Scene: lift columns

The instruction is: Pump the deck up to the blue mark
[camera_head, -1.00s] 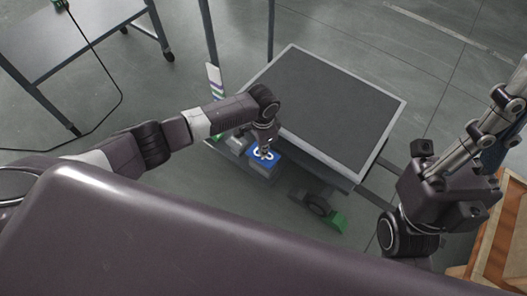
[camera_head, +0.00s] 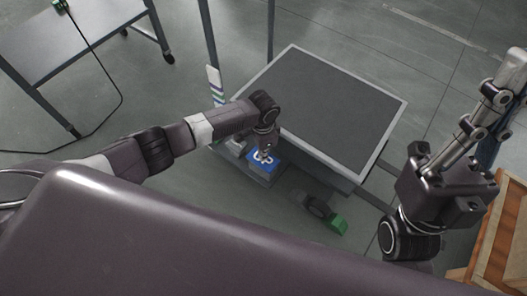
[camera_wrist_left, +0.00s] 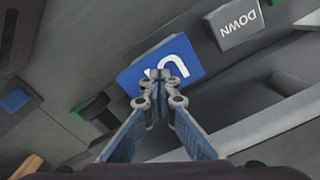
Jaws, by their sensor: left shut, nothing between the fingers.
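The lift deck (camera_head: 322,105) is a dark grey platform with a pale rim, right of my left arm. A blue pedal (camera_head: 257,167) with white lettering sits at the deck's near left corner; it also shows in the left wrist view (camera_wrist_left: 187,58). My left gripper (camera_head: 264,155) is shut and empty, its fingertips (camera_wrist_left: 160,76) over the blue pedal; I cannot tell if they touch it. A grey pedal marked DOWN (camera_wrist_left: 238,22) lies beside the blue one. A post with coloured stripes (camera_head: 215,84) stands at the deck's left edge.
A grey table (camera_head: 72,38) with a black cable stands at the upper left. A dark and green part (camera_head: 338,224) sticks out near the deck's front. A wooden crate (camera_head: 497,238) is at the lower right. The floor at the upper right is clear.

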